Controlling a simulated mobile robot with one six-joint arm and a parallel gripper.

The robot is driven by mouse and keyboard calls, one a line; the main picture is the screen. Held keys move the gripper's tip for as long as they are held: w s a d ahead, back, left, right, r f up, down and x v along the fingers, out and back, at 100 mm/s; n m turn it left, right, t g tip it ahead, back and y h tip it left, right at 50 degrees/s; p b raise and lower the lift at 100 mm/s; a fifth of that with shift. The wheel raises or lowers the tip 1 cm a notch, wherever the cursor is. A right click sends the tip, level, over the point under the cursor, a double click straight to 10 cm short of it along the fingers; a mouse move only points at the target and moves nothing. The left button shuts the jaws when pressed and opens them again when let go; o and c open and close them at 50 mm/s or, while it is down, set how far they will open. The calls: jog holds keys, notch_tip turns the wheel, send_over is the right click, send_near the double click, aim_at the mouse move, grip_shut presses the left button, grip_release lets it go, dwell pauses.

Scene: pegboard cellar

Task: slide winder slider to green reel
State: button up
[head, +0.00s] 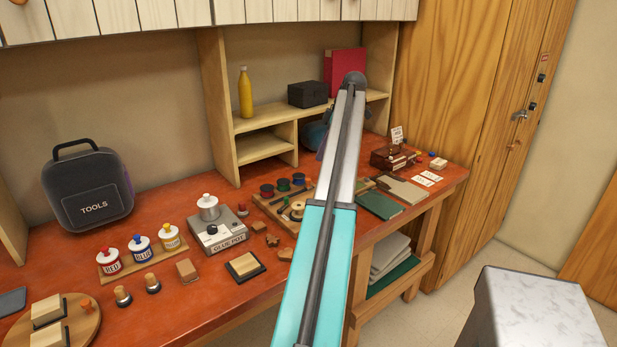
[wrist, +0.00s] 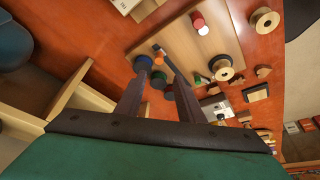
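The winder board (head: 268,203) lies on the red bench in the head view, partly hidden behind my arm. On its back edge stand a red reel (head: 267,190), the green reel (head: 284,185) and a blue reel (head: 298,180). The wrist view shows the board (wrist: 196,55) too, with the green reel (wrist: 158,79) between my fingers in the picture. My gripper (wrist: 154,68) has its fingers apart, with nothing visibly held.
A glue pot (head: 217,228) stands left of the board, and a black tool case (head: 88,188) farther left. A wooden shelf (head: 262,147) rises behind the board. A green book (head: 379,205) and a brown box (head: 393,158) lie to the right.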

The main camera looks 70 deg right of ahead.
aim_at(308, 179)
jog(key=p+x, duration=0.2)
jog(key=x, duration=0.9)
jog(key=shift+d+f, duration=0.15)
jog(key=shift+c, duration=0.3)
grip_shut()
